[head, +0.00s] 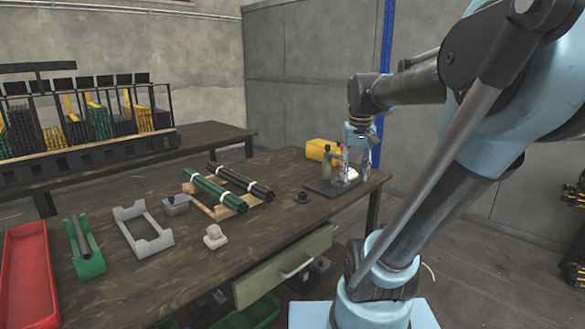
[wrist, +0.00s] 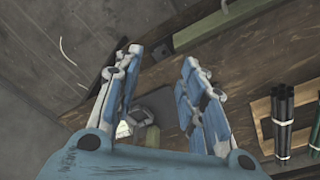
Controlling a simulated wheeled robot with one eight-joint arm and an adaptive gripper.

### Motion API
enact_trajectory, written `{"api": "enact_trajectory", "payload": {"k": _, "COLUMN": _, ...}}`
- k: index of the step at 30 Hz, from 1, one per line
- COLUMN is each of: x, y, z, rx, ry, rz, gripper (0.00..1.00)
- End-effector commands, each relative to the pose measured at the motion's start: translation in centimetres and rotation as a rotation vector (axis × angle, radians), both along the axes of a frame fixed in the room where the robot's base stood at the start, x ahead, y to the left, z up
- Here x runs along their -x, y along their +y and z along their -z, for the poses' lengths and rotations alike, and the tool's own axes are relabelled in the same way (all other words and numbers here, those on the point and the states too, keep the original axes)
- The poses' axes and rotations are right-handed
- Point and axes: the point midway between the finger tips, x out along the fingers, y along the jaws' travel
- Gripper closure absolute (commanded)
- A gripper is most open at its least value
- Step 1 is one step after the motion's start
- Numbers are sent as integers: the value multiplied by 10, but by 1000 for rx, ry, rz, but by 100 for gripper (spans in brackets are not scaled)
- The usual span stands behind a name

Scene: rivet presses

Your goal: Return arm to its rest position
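My arm reaches in from the right of the head view, over the right end of the wooden table (head: 130,277). My gripper (head: 358,162) points down there, beside a small press on a dark base plate (head: 322,188), and partly hides it. In the wrist view my gripper (wrist: 162,60) has its two blue and white fingers spread apart. Nothing is held between them. A grey part of the press shows in the gap, lower down and partly covered by the fingers. I cannot tell whether a finger touches the press.
Bundles of green tubes (head: 213,192) and black tubes (head: 240,182) lie on a wooden rack. A yellow bin (head: 322,149) stands behind the press. A red tray (head: 27,275), a green holder (head: 88,262) and a grey frame (head: 145,230) sit at left.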

Motion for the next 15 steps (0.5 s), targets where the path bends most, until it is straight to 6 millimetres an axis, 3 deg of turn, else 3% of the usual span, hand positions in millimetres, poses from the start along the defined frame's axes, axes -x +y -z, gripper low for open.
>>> {"api": "enact_trajectory", "payload": {"k": 1, "x": 15, "y": 0, "z": 14, "rx": 0, "ry": -6, "rz": -1, "gripper": 62}}
{"api": "enact_trajectory", "payload": {"k": 9, "x": 80, "y": 1, "z": 90, "rx": 1, "ry": -43, "rz": -5, "gripper": 62}}
{"api": "enact_trajectory", "payload": {"k": 15, "x": 114, "y": 1, "z": 140, "rx": 1, "ry": -66, "rz": -8, "gripper": 62}}
